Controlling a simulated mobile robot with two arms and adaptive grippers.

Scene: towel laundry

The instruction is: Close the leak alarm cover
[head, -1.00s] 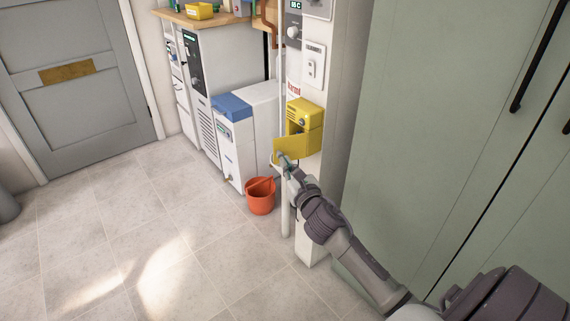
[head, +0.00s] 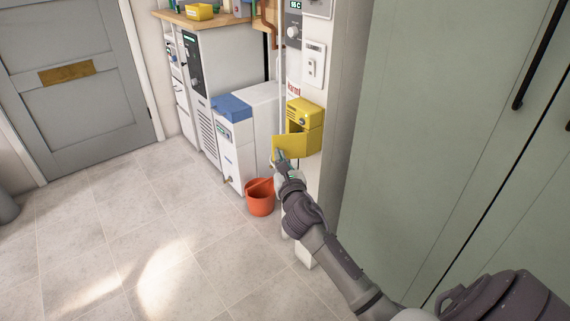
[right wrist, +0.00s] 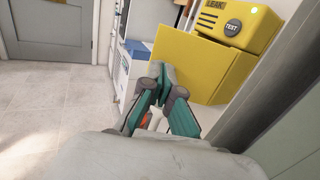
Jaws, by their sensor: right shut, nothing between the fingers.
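The leak alarm (head: 312,113) is a yellow box on the white wall column. Its yellow cover (head: 291,144) stands open, swung out to the left. In the right wrist view the alarm (right wrist: 262,27) shows a LEAK label and a round TEST button, and the cover (right wrist: 205,62) is a broad yellow panel below it. My right gripper (head: 279,154) is shut and empty at the cover's lower left edge. In the right wrist view its fingertips (right wrist: 160,74) overlap the cover's left edge; I cannot tell whether they touch it. My left gripper is not in view.
An orange bucket (head: 261,200) stands on the floor below. A white unit with a blue top (head: 232,106) is left of the alarm. Tall green cabinet doors (head: 430,130) rise close on the right.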

